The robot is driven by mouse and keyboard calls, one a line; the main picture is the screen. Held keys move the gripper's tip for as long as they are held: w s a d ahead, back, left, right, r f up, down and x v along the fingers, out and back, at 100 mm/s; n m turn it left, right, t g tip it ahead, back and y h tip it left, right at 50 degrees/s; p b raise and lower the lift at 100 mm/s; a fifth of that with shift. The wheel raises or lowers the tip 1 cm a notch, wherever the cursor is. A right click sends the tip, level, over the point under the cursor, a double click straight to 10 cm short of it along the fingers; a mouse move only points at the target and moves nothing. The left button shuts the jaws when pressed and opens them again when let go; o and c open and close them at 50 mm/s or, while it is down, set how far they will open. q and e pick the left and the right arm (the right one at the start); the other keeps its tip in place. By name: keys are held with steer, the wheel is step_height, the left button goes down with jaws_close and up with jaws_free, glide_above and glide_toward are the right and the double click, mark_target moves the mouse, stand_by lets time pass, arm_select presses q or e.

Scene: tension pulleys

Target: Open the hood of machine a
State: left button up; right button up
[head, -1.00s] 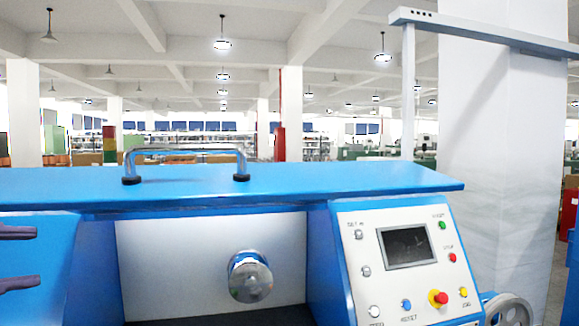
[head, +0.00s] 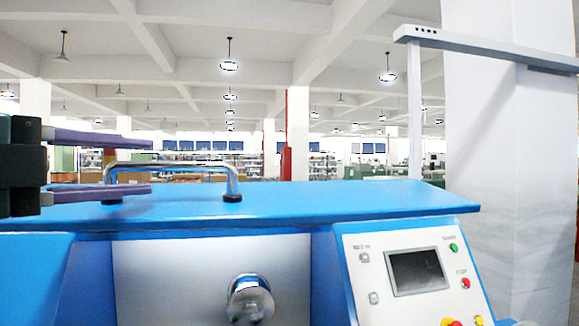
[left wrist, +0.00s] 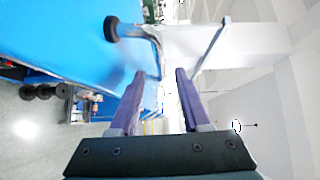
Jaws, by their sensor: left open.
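Machine a is blue, with a flat blue hood (head: 330,205) that looks closed. A chrome bar handle (head: 190,167) on black feet stands on the hood; it also shows in the left wrist view (left wrist: 152,38). My left gripper (head: 150,164) is open, with its purple fingers one above the other at the handle's left end. In the left wrist view the gripper (left wrist: 160,74) has the handle's far part showing between or just beyond its fingertips; I cannot tell whether they touch. The lower finger hides part of the handle's left post. My right gripper is not in view.
Below the hood are a white panel with a round chrome knob (head: 250,298) and a sloped control panel (head: 375,255) with a screen and buttons. A grey overhead arm (head: 480,45) and a white pillar (head: 505,170) stand at the right. The air above the hood is clear.

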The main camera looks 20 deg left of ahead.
mark_target(166, 163)
arm_select(q)
steer(key=shift+w+d+r, duration=0.15)
steer(key=shift+w+d, duration=0.05)
steer(key=shift+w, duration=0.5)
steer(key=shift+p+x, duration=0.65)
steer(key=shift+x, duration=0.45)
steer(key=p+x, duration=0.2)
steer(key=x, duration=0.1)
steer(key=shift+w+r+p, duration=0.1)
steer(key=shift+w+p, duration=0.2)
steer(key=shift+w, duration=0.05)
steer(key=shift+w+d+f+p, duration=0.15)
steer(key=shift+w+p, duration=0.1)
steer(key=shift+w, duration=0.15)
steer(key=shift+w+d+f+p, duration=0.1)
steer(key=shift+w+f+p, duration=0.1)
steer(key=shift+w, duration=0.25)
jaws_close()
steer(key=shift+f, duration=0.1)
